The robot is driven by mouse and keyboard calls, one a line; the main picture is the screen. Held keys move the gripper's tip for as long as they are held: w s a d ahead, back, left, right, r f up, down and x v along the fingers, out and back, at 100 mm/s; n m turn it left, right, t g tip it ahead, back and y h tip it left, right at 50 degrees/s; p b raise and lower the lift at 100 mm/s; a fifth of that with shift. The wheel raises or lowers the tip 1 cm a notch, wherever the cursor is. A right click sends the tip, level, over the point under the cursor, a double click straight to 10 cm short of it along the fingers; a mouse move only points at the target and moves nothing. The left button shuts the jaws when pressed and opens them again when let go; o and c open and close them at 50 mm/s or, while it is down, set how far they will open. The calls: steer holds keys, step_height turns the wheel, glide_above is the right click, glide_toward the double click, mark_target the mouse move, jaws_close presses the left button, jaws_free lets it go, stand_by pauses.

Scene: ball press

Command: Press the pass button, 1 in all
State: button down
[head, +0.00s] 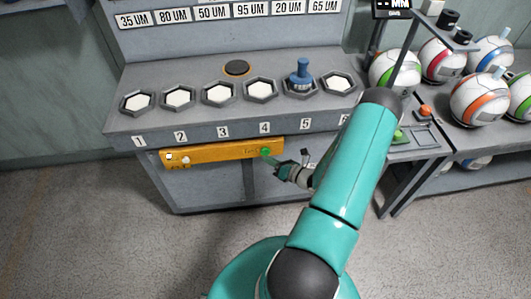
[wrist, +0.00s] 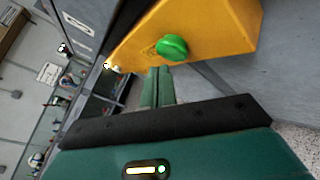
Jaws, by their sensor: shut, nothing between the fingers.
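A yellow panel (head: 215,152) is fixed under the front edge of the grey bench. A round green button (head: 265,152) sits near its right end, with small lettering beside it that I cannot read. In the wrist view the green button (wrist: 172,47) stands out from the yellow panel (wrist: 215,30), just beyond my fingertips. My gripper (head: 273,161) is shut and empty, just in front of and below the button. In the wrist view my gripper (wrist: 158,70) has its fingers together, their tips by the button's lower left edge. I cannot tell whether they touch it.
The bench (head: 130,122) has several numbered hexagonal slots under micrometre labels. A blue knobbed piece (head: 300,72) stands in slot 5. A white button (head: 186,160) is at the panel's left. Several balls (head: 394,70) sit on a rack at right. Floor at front left is clear.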

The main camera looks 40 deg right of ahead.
steer(key=shift+w, duration=0.1)
steer(key=shift+w+d, duration=0.2)
steer(key=shift+w, duration=0.05)
steer(key=shift+w+d, duration=0.3)
steer(key=shift+w, duration=0.1)
stand_by(1.0)
steer(key=shift+s+a, duration=0.1)
steer(key=shift+s, duration=0.05)
steer(key=shift+s+a, duration=0.4)
steer(key=shift+s, duration=0.2)
steer(key=shift+s+a, duration=0.7)
steer(key=shift+s, duration=0.35)
steer(key=shift+s+a, duration=0.7)
steer(key=shift+s, duration=0.3)
